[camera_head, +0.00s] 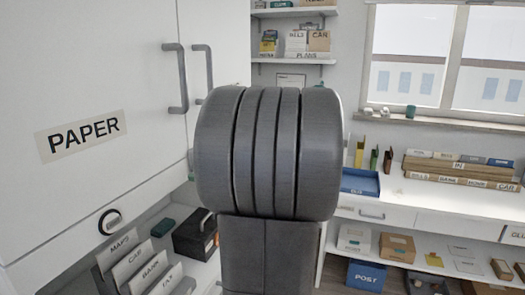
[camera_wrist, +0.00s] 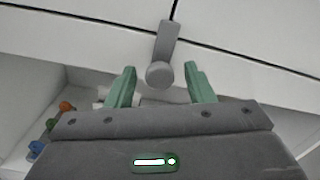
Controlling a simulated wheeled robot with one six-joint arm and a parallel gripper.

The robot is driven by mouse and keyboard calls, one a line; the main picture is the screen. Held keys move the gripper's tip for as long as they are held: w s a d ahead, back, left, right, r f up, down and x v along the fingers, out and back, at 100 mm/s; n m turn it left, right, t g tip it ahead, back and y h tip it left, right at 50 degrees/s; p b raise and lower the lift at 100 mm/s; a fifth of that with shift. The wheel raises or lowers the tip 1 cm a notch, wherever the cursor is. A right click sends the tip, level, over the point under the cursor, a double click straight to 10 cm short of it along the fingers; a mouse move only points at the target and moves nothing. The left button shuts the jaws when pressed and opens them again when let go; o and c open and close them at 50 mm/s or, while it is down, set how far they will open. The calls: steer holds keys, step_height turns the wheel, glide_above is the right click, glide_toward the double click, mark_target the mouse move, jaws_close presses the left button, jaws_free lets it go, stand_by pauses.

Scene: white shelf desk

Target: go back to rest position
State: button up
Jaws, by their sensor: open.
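In the wrist view my gripper (camera_wrist: 157,82) is open, with its two green fingers apart and nothing held. A grey handle (camera_wrist: 170,42) with a round end shows on a white front between and just beyond the fingers. A gap shows on both sides of the round end; its depth relative to the fingertips is unclear. In the head view my own dark arm fills the middle and hides the gripper. A white cabinet (camera_head: 95,75) labelled PAPER stands on the left with two grey bar handles.
A file rack (camera_head: 140,268) and a black box (camera_head: 196,235) stand below the cabinet. On the right, a white desk (camera_head: 440,200) holds a blue tray (camera_head: 361,182) and stacked wooden boxes; a lower shelf holds several boxes. In the wrist view, small coloured items lie in an open compartment at left.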

steer(key=m+p, duration=0.1)
steer(key=m, duration=0.2)
steer(key=shift+p, duration=0.4)
